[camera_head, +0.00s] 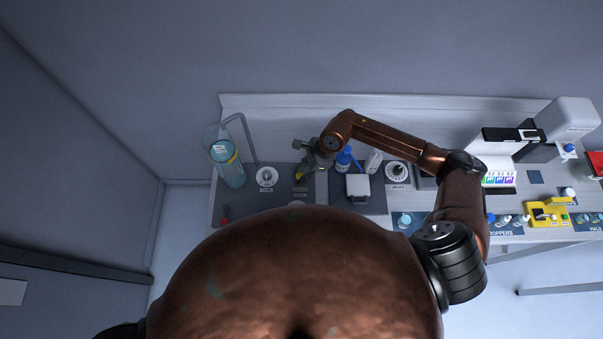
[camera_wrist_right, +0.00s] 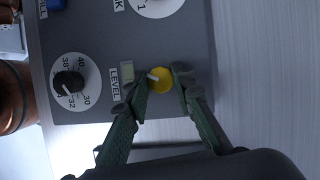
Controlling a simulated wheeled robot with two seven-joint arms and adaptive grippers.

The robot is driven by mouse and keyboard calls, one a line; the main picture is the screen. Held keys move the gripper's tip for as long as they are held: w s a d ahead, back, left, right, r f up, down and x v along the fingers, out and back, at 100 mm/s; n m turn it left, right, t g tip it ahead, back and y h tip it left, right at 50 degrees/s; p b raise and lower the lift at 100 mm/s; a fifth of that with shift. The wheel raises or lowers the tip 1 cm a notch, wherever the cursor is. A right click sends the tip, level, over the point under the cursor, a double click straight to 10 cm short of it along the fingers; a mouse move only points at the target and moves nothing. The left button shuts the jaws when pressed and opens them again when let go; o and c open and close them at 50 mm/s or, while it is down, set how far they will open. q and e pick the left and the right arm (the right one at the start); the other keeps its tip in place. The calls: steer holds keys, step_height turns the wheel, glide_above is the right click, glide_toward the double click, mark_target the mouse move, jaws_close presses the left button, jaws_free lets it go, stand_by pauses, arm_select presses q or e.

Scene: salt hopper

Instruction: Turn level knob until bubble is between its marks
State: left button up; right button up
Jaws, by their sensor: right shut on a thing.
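The yellow level knob (camera_wrist_right: 161,80) with a pale pointer line sits on the dark grey panel (camera_wrist_right: 100,35) in the right wrist view. My right gripper (camera_wrist_right: 160,76) has a finger on each side of the knob and is shut on it. A small pale level window (camera_wrist_right: 127,71) lies just left of the knob, beside the LEVEL label (camera_wrist_right: 115,84). The bubble and its marks are too small to make out. In the head view my right gripper (camera_head: 312,162) reaches down over the panel and mostly hides the knob. My left gripper is not in view.
A black knob (camera_wrist_right: 69,83) on a numbered white dial is left of the level window. Part of another dial (camera_wrist_right: 158,4) shows above. In the head view a blue bottle (camera_head: 343,158) stands close right of my gripper, and a clear cylinder (camera_head: 228,165) stands at left.

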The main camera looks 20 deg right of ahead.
jaws_close()
steer(key=shift+m+t+b, duration=0.4)
steer(key=shift+m+t, duration=0.1)
steer(key=shift+m, duration=0.9)
steer(key=o, duration=0.9)
jaws_free()
steer(key=v, duration=1.2)
steer(key=shift+s+a+r, duration=0.1)
